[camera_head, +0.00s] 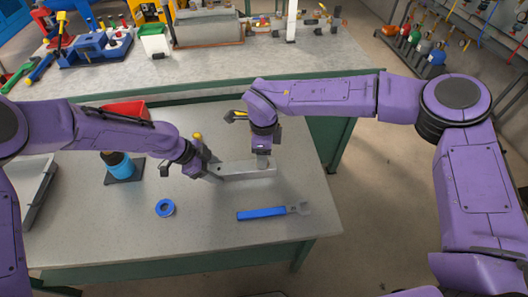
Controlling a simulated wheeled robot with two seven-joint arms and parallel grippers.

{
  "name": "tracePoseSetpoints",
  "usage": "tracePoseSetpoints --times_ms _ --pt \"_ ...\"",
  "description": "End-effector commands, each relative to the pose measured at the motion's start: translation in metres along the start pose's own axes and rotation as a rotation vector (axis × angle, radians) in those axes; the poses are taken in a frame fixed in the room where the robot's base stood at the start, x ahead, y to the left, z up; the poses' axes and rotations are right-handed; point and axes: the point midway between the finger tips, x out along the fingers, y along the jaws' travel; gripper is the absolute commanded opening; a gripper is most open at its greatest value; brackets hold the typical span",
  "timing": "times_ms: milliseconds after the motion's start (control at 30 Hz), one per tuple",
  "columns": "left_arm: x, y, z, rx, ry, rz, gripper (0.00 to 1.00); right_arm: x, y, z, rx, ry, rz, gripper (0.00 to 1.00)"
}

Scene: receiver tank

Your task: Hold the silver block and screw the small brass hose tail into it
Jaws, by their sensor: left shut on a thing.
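The silver block (243,171) is a long grey bar near the back middle of the near table. My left gripper (208,171) is shut on the block's left end. My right gripper (262,158) points down at the block's right end, with its tip at or just above the top face. I cannot make out the small brass hose tail; the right gripper may hide it. Whether the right gripper's fingers are open or shut is too small to tell.
A blue-handled wrench (272,212) and a blue ring-shaped roll (165,208) lie on the table in front of the block. A blue bottle (118,166) on a dark pad, a red bin (124,109) and a grey tray (36,190) are at left. A cluttered second bench stands behind.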

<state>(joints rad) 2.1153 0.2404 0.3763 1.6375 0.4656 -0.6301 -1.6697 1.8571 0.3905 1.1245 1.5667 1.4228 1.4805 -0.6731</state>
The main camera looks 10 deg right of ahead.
Motion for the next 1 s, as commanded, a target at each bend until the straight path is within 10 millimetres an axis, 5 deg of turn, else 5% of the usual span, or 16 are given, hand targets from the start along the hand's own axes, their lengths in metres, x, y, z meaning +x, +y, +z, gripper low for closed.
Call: tracePoseSetpoints --times_ms 167,500,767,800,867,1000 --pt "0.002 0.001 0.003 -0.004 -0.003 0.003 0.0 -0.009 0.0 0.001 -0.001 -0.002 -0.001 0.54" --pt "0.002 0.001 0.002 -0.003 -0.002 0.004 0.0 -0.065 0.0 0.0 -0.001 -0.002 -0.002 0.54" --pt "0.002 0.001 0.001 -0.002 -0.001 0.004 0.0 -0.07 0.0 0.0 -0.002 -0.001 0.0 0.54" --pt "0.002 0.001 0.001 -0.002 -0.001 0.004 0.63 -0.07 0.0 0.0 -0.002 -0.001 0.0 0.54" --pt "0.002 0.001 0.001 -0.001 -0.001 0.004 0.83 -0.07 0.0 0.0 -0.002 -0.001 0.0 0.54" --pt "0.001 0.001 0.0 0.0 0.0 0.002 0.83 -0.07 0.0 0.0 -0.002 -0.001 0.0 0.54"
